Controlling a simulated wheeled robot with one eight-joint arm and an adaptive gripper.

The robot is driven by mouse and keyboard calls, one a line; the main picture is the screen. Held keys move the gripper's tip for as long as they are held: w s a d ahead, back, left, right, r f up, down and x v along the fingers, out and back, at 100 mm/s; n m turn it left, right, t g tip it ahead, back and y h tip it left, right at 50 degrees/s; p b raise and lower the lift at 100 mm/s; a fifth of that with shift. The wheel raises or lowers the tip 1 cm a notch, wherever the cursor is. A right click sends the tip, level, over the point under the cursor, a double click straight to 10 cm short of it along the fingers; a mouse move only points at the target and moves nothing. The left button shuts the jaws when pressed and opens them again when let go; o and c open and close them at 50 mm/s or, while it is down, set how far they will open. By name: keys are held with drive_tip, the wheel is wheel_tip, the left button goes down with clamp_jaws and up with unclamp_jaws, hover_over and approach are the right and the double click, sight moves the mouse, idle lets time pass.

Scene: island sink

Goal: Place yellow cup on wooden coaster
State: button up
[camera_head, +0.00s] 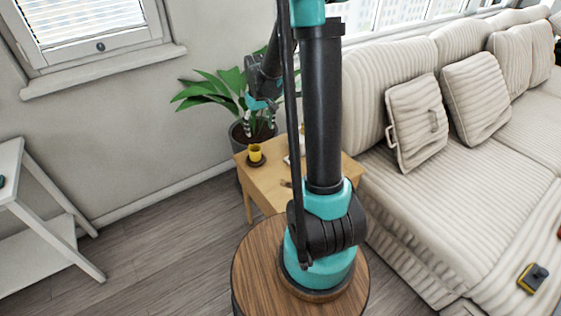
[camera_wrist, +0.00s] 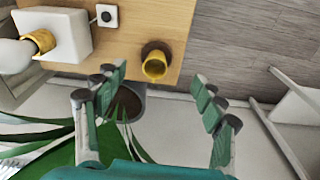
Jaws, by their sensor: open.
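The yellow cup (camera_head: 255,151) stands upright on the small light wood table. A dark brown round coaster (camera_head: 256,163) shows under its base, and the cup appears to rest on it. In the wrist view the cup (camera_wrist: 155,68) shows its open top, with the coaster's edge (camera_wrist: 148,46) behind it. My gripper (camera_head: 259,127) is above the plant side of the table. In the wrist view its open fingers (camera_wrist: 160,82) are spread wide to either side of the cup in the picture, with nothing between them. No finger visibly touches the cup.
The wooden table (camera_head: 280,188) also bears a white box-like object (camera_wrist: 62,40) and a small white square item (camera_wrist: 107,15). A potted plant (camera_head: 215,90) stands behind the table. A striped sofa (camera_head: 460,180) is at right, a white shelf (camera_head: 40,215) at left.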

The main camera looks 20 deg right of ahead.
drive_tip(key=s+d+m+t, duration=0.2)
drive_tip(key=s+t, duration=0.1)
drive_tip(key=s, duration=2)
drive_tip(key=shift+d+r+m, duration=0.3)
drive_tip(key=shift+r, duration=0.1)
drive_tip(key=shift+d, duration=0.1)
